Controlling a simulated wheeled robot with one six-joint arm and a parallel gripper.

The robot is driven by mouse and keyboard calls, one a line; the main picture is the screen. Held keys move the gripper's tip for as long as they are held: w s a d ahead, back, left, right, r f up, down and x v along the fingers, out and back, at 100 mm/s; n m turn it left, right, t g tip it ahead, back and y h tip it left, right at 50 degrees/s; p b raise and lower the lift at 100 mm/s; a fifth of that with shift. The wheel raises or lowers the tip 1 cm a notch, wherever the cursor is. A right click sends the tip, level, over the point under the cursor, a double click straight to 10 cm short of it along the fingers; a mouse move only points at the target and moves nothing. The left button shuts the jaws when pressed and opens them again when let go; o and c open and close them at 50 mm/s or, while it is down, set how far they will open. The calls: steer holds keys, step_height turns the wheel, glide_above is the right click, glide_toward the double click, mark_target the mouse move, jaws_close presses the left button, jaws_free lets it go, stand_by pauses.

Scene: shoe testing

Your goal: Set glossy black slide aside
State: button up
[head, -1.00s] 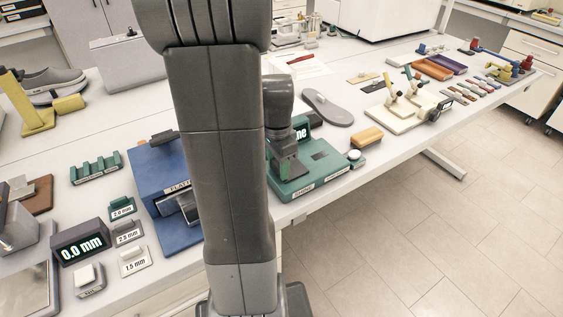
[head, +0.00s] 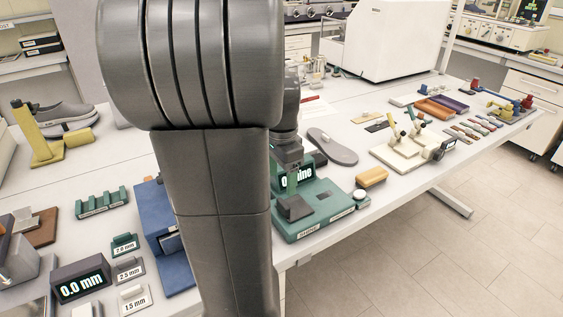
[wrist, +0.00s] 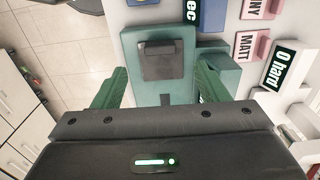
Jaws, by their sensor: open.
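A dark slide (wrist: 163,60) with a raised grip lies on the green tester base (wrist: 130,42) in the wrist view. In the head view a dark piece (head: 294,208) shows on the same green base (head: 310,232), partly behind my arm. My gripper (wrist: 159,72) is open, with one green finger on each side of the slide in the picture. Clear gaps show between the fingers and the slide. In the head view my gripper (head: 285,180) is over the left part of the base. How high it is above the slide is hard to tell.
A yellow block (head: 372,177) and a grey sole (head: 332,148) lie close by. The table's front edge runs just before the base.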

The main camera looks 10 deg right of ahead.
step_height(320, 180, up, 4)
glide_above(283, 203)
steer(key=shift+a, duration=0.2)
step_height(283, 203, down, 14)
steer(key=shift+r, duration=0.1)
steer(key=shift+d, duration=0.25)
stand_by(0.5)
steer(key=shift+r, duration=0.15)
